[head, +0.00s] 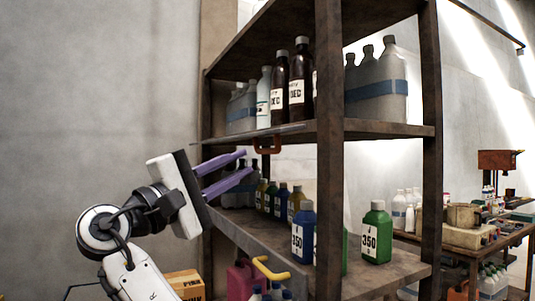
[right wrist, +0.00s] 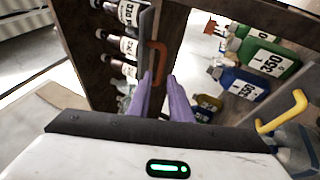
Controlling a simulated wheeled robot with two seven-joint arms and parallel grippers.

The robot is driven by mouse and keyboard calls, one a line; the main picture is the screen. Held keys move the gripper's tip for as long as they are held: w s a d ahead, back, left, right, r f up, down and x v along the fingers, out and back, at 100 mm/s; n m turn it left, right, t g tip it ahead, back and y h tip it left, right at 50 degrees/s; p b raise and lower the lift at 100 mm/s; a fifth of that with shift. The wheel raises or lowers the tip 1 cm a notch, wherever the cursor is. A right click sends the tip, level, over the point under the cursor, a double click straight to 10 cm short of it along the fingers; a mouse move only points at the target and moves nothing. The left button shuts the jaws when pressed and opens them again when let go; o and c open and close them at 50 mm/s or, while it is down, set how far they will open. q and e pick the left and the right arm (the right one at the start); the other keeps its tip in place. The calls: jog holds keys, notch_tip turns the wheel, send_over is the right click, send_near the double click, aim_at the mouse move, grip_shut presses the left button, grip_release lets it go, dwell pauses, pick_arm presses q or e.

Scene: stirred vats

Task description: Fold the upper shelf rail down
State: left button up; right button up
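The upper shelf rail (head: 283,131) is a thin dark grey bar along the front edge of the upper shelf, with an orange-brown handle (head: 267,144) hanging below that edge. In the right wrist view the rail (right wrist: 146,38) and its handle (right wrist: 157,62) show just beyond the fingertips. My right gripper (head: 246,163), with purple fingers, is open and empty a little below and left of the handle. It also shows in the right wrist view (right wrist: 159,78), its fingers apart; I cannot tell whether they touch the handle. My left gripper is out of view.
Brown and clear bottles (head: 298,90) stand behind the rail. The lower shelf (head: 375,278) holds blue, green and yellow bottles, and a yellow handle (head: 270,269) sits at its front. A rusty upright post (head: 329,170) stands right of the gripper. A cluttered table (head: 470,240) is farther right.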

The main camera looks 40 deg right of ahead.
aim_at(265, 152)
jog(key=p+x, duration=0.2)
jog(key=x, duration=0.6)
jog(key=shift+d+r, duration=0.1)
jog(key=shift+d, duration=0.2)
jog(key=shift+d+r, duration=0.1)
jog(key=shift+d, duration=0.4)
